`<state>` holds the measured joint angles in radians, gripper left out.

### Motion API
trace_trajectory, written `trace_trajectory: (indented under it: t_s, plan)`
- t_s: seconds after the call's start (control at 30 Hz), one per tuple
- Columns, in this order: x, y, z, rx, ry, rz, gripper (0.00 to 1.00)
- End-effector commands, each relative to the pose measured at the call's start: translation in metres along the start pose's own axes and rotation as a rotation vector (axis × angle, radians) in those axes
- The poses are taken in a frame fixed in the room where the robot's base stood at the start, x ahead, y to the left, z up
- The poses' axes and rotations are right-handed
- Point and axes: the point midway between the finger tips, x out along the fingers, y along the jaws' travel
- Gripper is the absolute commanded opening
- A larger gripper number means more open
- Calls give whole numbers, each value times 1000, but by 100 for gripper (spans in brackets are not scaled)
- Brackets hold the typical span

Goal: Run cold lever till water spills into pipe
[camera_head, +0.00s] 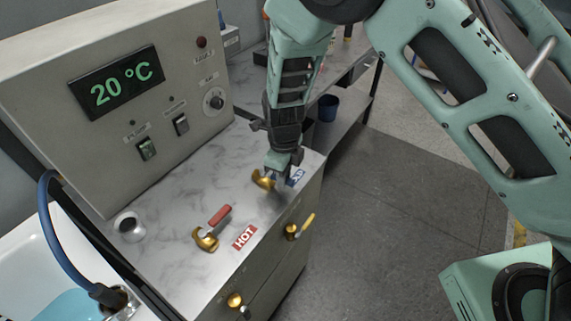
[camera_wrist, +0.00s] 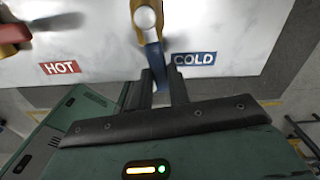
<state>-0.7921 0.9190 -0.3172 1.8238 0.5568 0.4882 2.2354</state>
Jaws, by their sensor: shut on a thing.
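The cold lever has a brass body (camera_head: 263,180) on the marble top, near the right end beside the blue COLD label. In the wrist view its brass body (camera_wrist: 147,16) and blue handle (camera_wrist: 154,53) show. My gripper (camera_head: 282,168) points down over it, and its fingers (camera_wrist: 162,84) are closed around the blue handle's end. In the head view the gripper hides the handle. A round opening with a pale rim (camera_head: 130,227) sits at the top's left. No running water is visible there. I cannot tell which part is the pipe.
The hot lever (camera_head: 212,232), with a red handle, stands left of the cold one. A panel display (camera_head: 116,83) reads 20 °C. A brass valve with a yellow handle (camera_head: 300,228) sticks out in front. A blue hose (camera_head: 58,240) runs to a white tub (camera_head: 28,248) holding blue water.

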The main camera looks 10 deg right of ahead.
Motion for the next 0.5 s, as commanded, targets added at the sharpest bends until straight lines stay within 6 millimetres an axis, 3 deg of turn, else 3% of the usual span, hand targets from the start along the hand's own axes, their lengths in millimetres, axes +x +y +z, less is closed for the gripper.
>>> trace_trajectory:
  t_s: [0.5]
  plan:
    - [-1,11,2,182,-2,0,0]
